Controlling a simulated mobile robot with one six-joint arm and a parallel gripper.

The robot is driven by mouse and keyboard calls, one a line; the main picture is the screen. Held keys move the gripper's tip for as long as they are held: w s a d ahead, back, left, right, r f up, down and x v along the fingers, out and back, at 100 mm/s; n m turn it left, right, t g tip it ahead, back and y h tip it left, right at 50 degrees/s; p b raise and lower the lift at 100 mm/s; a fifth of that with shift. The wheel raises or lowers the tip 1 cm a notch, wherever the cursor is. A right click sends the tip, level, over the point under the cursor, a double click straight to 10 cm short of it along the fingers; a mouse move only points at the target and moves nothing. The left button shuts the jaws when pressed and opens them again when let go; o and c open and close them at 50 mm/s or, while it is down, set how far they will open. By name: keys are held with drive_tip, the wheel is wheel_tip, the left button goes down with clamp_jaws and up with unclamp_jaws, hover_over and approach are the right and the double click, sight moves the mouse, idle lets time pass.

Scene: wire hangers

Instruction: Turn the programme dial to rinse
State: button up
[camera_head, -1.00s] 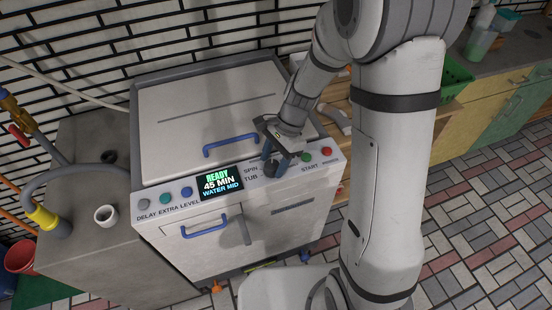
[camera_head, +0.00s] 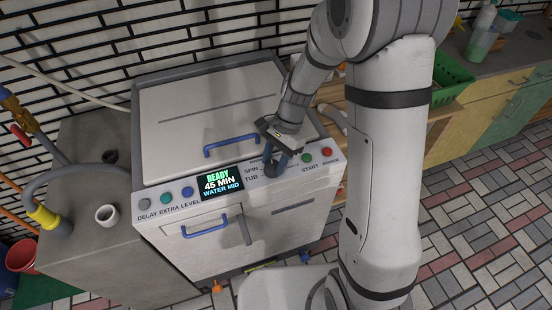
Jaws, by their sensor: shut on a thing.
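The white washing machine (camera_head: 200,135) stands against the brick wall, its sloped control panel facing me. The dark programme dial (camera_head: 272,170) sits on the panel between the display and the start button. My gripper (camera_head: 277,162) is shut on the dial from above, and its fingers and wrist hide part of it and most of the markings around it. The words SPIN and TUB show left of the dial. I cannot tell which marking the dial points to. The display (camera_head: 222,183) reads READY, 45 MIN, WATER MID.
A green start button (camera_head: 306,158) and a red button (camera_head: 326,152) lie right of the dial. Grey, teal and blue buttons sit left of the display.

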drive_tip(key=n+h, duration=0.1)
drive_tip(key=n, duration=0.1)
drive_tip(key=n+g, duration=0.1)
drive_tip(key=n, duration=0.2)
drive_tip(key=shift+w+a+n+h, duration=0.1)
drive_tip(key=shift+a+n+h, duration=0.05)
drive_tip(key=shift+n+h, duration=0.2)
idle(0.5)
drive_tip(key=o, duration=1)
drive_tip(key=v, duration=0.8)
drive_tip(key=shift+a+f, duration=0.1)
